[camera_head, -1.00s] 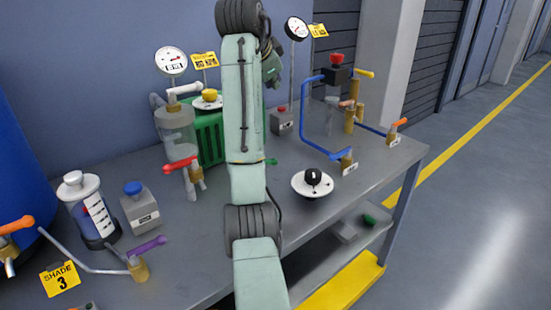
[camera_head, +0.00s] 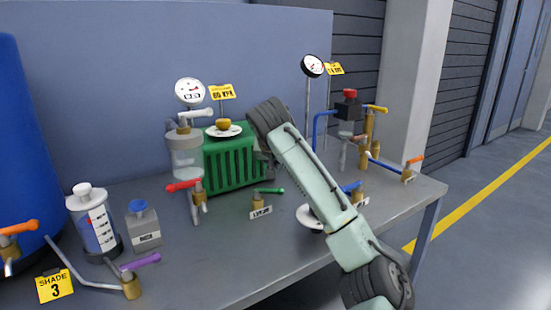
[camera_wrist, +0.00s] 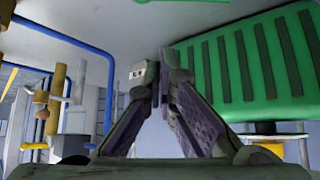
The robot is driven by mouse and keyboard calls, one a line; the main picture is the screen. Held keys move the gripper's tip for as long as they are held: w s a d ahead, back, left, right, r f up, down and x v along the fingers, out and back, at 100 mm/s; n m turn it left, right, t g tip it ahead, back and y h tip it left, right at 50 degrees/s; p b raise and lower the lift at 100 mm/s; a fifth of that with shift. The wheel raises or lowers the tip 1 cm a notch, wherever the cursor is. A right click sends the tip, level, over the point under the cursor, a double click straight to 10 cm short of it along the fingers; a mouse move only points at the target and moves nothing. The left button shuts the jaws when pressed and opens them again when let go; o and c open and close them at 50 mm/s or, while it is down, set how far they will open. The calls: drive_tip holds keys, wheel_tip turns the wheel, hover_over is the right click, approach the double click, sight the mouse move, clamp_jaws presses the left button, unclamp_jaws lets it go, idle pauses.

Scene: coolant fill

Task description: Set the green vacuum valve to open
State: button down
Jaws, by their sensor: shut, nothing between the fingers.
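The green valve handle (camera_head: 268,190) sits on a brass valve body (camera_head: 258,203) in front of the green radiator (camera_head: 228,170), with a small white label at its foot. In the head view the handle lies level and points right. My gripper (camera_wrist: 160,68) is shut and empty in the wrist view, its fingertips together. The wrist picture is upside down, with the table at the top and the radiator (camera_wrist: 250,62) at upper right. A green strip at the top edge may be the handle; I cannot be sure. In the head view my arm hides most of the gripper, near the radiator's right side.
A red-handled valve (camera_head: 183,185) stands left of the green one, below a clear jar (camera_head: 186,155). A white dial plate (camera_head: 308,217) is partly behind my arm. Blue pipework (camera_head: 318,128) stands at right. The front middle of the table (camera_head: 230,255) is clear.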

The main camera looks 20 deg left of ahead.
sight(269, 193)
drive_tip(key=shift+s+d+f+p, duration=0.15)
drive_tip(key=shift+f+p, duration=0.15)
drive_tip(key=shift+f, duration=0.4)
drive_tip(key=shift+s+a+f+p, duration=0.1)
drive_tip(key=shift+f+p, duration=0.2)
drive_tip(key=shift+f, duration=0.35)
drive_tip(key=shift+s+d+f+p, duration=0.15)
drive_tip(key=shift+f+p, duration=0.15)
drive_tip(key=shift+f, duration=0.4)
